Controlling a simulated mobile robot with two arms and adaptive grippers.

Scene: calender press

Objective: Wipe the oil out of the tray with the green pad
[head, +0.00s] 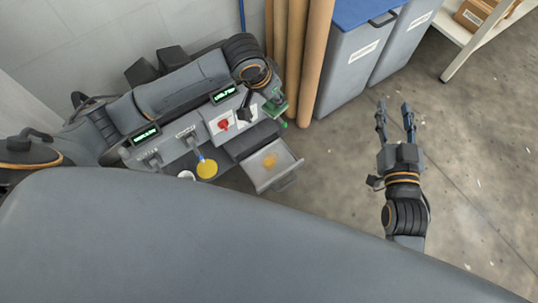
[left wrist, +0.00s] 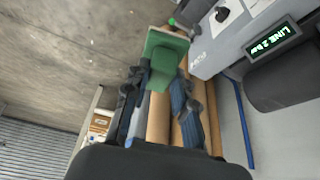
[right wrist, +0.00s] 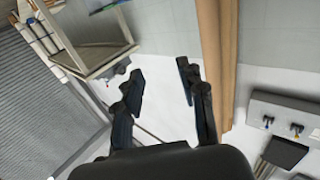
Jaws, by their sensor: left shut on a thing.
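The grey tray (head: 286,177) is pulled out from the front of the press, with a yellow-orange oil patch (head: 269,161) on its floor. My left gripper (left wrist: 160,92) is shut on the green pad (left wrist: 166,55). In the head view the green pad (head: 275,104) is at the press's right end, behind the tray and apart from it. The left fingers are partly hidden there by my wrist. My right gripper (head: 395,112) is open and empty over the floor, well right of the tray; its spread fingers also show in the right wrist view (right wrist: 161,85).
The press (head: 180,90) carries lit displays and a red knob (head: 224,124). Tall brown rolls (head: 312,60) stand close behind the pad. Grey bins (head: 345,70) and a shelf (head: 462,30) are at the back right. Floor right of the tray is clear.

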